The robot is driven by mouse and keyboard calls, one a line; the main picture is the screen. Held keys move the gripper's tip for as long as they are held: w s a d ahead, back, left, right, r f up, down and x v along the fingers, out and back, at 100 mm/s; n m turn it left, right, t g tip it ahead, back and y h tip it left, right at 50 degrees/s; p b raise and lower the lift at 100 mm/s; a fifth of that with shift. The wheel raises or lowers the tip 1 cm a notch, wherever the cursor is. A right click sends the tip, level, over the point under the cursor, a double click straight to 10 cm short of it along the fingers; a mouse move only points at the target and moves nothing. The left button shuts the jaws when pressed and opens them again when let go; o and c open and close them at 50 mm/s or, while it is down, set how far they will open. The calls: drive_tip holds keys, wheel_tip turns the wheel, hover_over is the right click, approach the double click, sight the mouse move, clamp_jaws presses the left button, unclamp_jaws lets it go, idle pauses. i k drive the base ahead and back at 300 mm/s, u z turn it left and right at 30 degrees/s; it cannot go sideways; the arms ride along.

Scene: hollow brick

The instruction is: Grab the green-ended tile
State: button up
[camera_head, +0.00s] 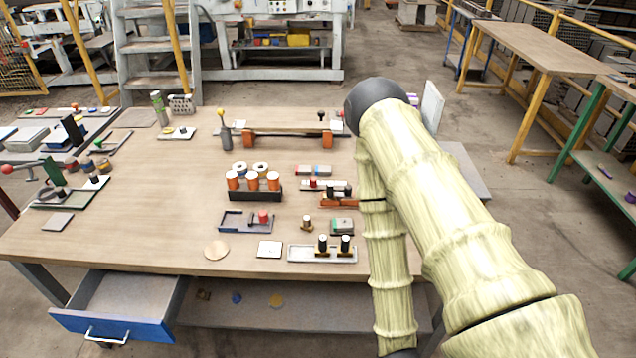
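I cannot make out for certain which piece is the green-ended tile. A small block with a greenish top (342,226) sits in a dark holder on the wooden table, just left of my arm. A flat grey tile with coloured parts (314,170) lies farther back, near the table's middle; its end colours are too small to tell. My sleeved arm rises from the lower right, bends at a dark joint and hangs down along the table's right side. It hides part of that side. My gripper is not visible.
The wooden table (140,220) has an open blue drawer (118,322) at its front left. A black rack with orange-and-white cylinders (254,194) and a tray with two black-topped pegs (322,254) stand near the middle. The left-centre tabletop is mostly clear.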

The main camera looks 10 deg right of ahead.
sight(343, 224)
drive_tip(key=z, duration=3.3)
drive_tip(key=k, duration=1.6)
drive_tip(key=u, duration=2.1)
drive_tip(key=i, duration=0.5)
